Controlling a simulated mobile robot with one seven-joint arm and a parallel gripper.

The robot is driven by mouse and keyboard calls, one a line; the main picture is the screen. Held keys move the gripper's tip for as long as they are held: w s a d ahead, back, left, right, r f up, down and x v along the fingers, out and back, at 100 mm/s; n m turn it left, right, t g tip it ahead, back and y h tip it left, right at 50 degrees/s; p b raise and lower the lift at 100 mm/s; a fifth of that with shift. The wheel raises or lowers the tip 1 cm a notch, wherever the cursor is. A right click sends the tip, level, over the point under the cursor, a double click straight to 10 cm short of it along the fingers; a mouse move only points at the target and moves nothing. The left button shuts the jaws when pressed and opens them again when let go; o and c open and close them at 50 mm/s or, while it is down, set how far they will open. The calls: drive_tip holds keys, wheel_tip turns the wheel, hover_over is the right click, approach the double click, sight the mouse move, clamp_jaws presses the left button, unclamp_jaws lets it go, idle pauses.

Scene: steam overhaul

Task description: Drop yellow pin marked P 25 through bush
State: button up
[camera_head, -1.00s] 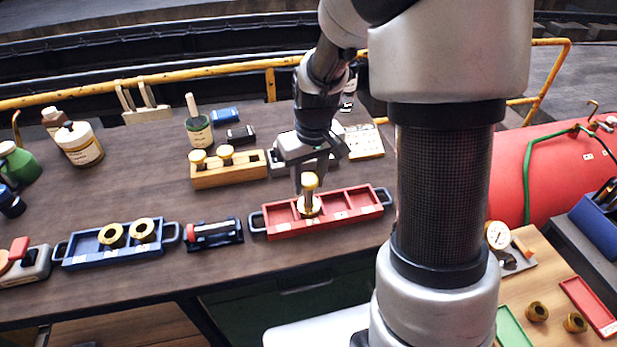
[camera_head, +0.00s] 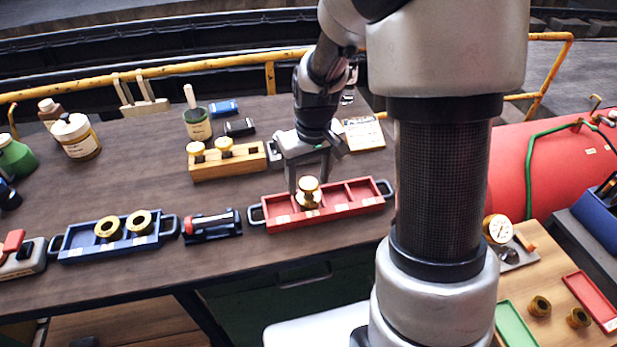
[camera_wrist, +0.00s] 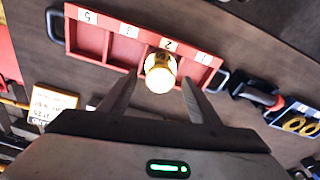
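The yellow pin (camera_head: 309,184) sits low and upright in a brass bush (camera_head: 308,202), inside a compartment of the red tray (camera_head: 340,212). In the wrist view the pin's round head (camera_wrist: 160,70) lies by the compartment labelled 2. The head hides much of the bush, and no P 25 mark is readable. My gripper (camera_head: 309,174) is open above the tray. In the wrist view its fingers (camera_wrist: 160,82) are spread on either side of the pin head, with visible gaps.
A wooden rack (camera_head: 228,170) holds two more yellow-topped pins behind the tray. A blue tray (camera_head: 80,252) with two brass bushes (camera_head: 123,225) and a red-and-black tool (camera_head: 212,226) stand to the left. The tray's other compartments look empty.

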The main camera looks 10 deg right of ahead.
wheel_tip(320, 180, up, 17)
drive_tip(key=s+p, duration=0.1)
drive_tip(key=s, duration=0.1)
drive_tip(key=shift+d+r+p, duration=0.2)
drive_tip(key=shift+p, duration=0.1)
idle(0.6)
drive_tip(key=s+r+m+t+p, duration=0.1)
drive_tip(key=s+r, duration=0.3)
drive_tip(key=s, duration=0.4)
drive_tip(key=s+r+m+t+p, duration=0.1)
drive_tip(key=s+r+t+p, duration=0.2)
drive_tip(key=s, duration=0.5)
drive_tip(key=shift+s+a+r+p, duration=0.2)
drive_tip(key=shift+r+p, duration=0.3)
drive_tip(key=shift+r, duration=0.5)
